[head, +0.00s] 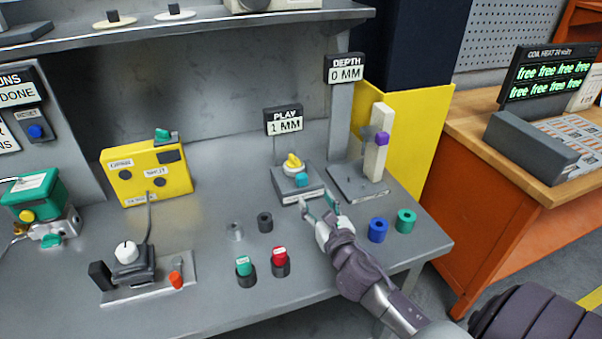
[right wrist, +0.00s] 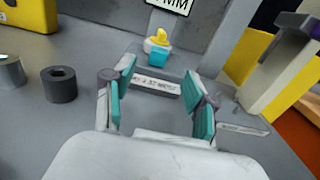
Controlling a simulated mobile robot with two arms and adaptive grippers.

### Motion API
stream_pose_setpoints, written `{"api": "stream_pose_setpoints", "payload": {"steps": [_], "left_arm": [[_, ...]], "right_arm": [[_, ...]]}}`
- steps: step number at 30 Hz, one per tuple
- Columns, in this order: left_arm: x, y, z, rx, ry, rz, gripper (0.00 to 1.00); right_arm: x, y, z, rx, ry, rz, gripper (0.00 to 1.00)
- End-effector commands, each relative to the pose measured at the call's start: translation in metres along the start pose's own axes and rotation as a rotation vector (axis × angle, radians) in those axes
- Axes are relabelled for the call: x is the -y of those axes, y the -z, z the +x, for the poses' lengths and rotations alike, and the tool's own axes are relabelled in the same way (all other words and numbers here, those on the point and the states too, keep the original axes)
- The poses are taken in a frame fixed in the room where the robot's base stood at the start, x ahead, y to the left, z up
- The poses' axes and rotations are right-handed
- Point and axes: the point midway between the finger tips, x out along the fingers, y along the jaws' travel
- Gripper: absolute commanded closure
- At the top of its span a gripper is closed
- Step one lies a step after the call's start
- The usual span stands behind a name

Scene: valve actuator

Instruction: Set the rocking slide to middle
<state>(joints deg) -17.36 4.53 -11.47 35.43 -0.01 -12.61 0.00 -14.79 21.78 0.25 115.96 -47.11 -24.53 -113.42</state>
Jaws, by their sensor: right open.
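Under the PLAY sign (head: 283,121), which reads 1 MM, a grey block (head: 290,183) carries a yellow knob (head: 293,161) and a teal piece (head: 302,180). The knob (right wrist: 161,38) and teal piece (right wrist: 158,56) also show in the right wrist view. I cannot tell for sure which part is the rocking slide. My right gripper (head: 319,203) is open and empty, just in front of the block. In the right wrist view its spread fingers (right wrist: 161,88) frame the block's labelled front edge, with the teal piece beyond them. My left gripper is out of view.
A white post with a purple slider (head: 381,138) stands right of the block, under a DEPTH sign reading 0 MM. Blue (head: 378,230) and green (head: 405,221) cylinders stand right of my gripper. Several more cylinders stand to its left. A yellow box (head: 150,175) stands further left.

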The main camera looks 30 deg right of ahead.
Motion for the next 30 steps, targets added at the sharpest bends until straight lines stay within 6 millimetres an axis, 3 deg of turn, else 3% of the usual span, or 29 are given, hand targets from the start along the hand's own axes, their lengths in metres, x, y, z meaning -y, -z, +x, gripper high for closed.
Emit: {"api": "stream_pose_setpoints", "payload": {"steps": [5,13,17,27,30], "left_arm": [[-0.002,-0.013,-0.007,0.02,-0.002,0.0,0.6],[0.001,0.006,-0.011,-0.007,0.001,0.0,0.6],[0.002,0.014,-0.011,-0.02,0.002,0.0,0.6],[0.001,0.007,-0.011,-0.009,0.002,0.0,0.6],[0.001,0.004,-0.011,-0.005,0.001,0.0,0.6]], "right_arm": [[0.0,-0.003,0.042,0.003,0.002,0.001,0.44],[0.0,-0.001,0.087,0.0,0.002,0.001,0.44],[0.0,0.0,0.099,-0.001,0.001,0.002,0.44],[0.0,0.0,0.103,-0.001,0.001,0.001,0.44],[0.0,0.0,0.102,-0.001,0.001,0.001,0.57]]}}
